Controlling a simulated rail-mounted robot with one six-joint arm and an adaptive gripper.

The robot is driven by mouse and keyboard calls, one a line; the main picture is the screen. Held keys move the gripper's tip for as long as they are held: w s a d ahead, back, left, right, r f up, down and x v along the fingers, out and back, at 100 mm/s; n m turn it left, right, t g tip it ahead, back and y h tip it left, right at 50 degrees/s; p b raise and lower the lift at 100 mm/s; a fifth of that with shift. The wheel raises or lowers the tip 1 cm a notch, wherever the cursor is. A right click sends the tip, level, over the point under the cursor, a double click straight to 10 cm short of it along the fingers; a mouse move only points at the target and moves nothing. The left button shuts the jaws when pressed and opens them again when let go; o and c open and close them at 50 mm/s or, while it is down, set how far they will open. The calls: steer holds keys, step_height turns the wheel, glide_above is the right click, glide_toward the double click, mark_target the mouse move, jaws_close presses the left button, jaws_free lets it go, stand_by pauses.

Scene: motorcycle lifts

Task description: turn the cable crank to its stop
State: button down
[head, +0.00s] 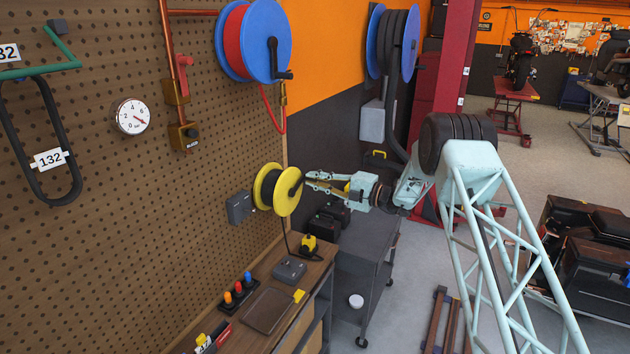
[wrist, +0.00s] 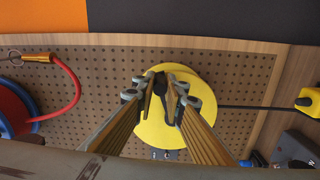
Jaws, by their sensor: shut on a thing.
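The cable reel (head: 287,192) is a yellow drum with a dark core, mounted on the pegboard above the bench. Its black crank (head: 296,189) is on the face toward my arm. My gripper (head: 306,181) reaches in from the right at the crank. In the wrist view, the reel's yellow disc (wrist: 198,128) fills the middle. My gripper (wrist: 163,88) is shut on the black crank handle (wrist: 160,84), which shows between its fingertips. The fingers hide part of the handle and disc.
A blue and red hose reel (head: 262,40) hangs above, with a red hose. Below is the wooden bench (head: 290,258) with a yellow-topped device (head: 308,245), a grey box (head: 289,269) and coloured knobs (head: 238,290). A grey cart (head: 365,255) stands right of the bench.

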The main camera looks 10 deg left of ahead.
steer(key=shift+f, duration=0.15)
steer(key=c, duration=2.6)
jaws_free()
steer(key=shift+c, duration=0.2)
steer(key=shift+d, duration=0.1)
steer(key=v, duration=1.1)
steer(key=shift+s+d, duration=0.15)
steer(key=shift+d, duration=0.2)
